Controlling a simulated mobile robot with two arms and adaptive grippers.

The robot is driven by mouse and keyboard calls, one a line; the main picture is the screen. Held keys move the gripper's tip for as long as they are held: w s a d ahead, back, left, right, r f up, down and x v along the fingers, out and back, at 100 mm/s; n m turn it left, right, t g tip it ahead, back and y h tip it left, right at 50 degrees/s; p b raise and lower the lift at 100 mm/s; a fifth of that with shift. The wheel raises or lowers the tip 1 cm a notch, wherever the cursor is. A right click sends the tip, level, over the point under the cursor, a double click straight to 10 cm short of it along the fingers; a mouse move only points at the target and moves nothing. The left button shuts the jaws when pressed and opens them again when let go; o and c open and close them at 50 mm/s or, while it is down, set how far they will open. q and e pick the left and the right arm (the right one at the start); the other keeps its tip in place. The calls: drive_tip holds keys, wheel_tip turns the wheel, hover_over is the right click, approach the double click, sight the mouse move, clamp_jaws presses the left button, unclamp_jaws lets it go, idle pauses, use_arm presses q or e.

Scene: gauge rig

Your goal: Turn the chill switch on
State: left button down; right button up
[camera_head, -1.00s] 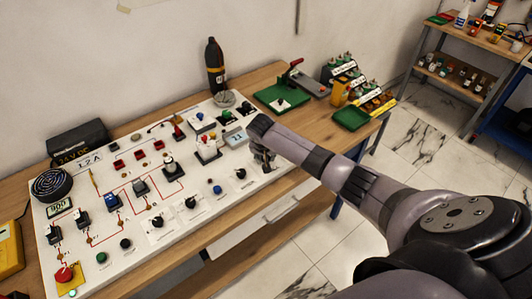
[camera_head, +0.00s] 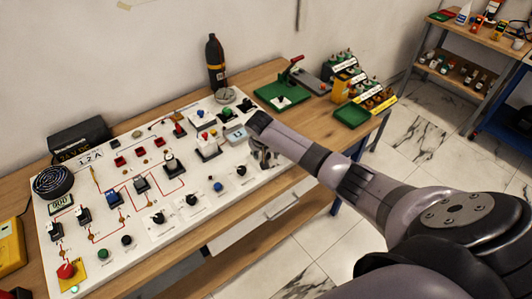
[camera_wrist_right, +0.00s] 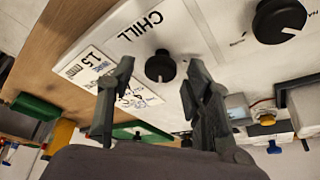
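The chill switch is a black round knob (camera_wrist_right: 160,66) on the white panel, beside the printed word CHILL, in the right wrist view. My right gripper (camera_wrist_right: 155,88) is open, with its two grey fingers apart. The knob shows between the fingers in the picture, beyond the tips, and no contact is visible. In the head view my right gripper (camera_head: 263,154) is over the right end of the white panel (camera_head: 180,232). I cannot make out the chill switch there; the gripper and arm cover that area. My left gripper is not in view.
A larger black knob (camera_wrist_right: 280,20) is near the chill switch. A white card marked 15 (camera_wrist_right: 90,68) lies beside it. Several other knobs, switches and a red button (camera_head: 66,271) crowd the panel. A green tray (camera_head: 352,116) stands farther right on the wooden bench.

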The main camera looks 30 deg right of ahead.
drive_tip(key=v, duration=1.2)
idle(0.4)
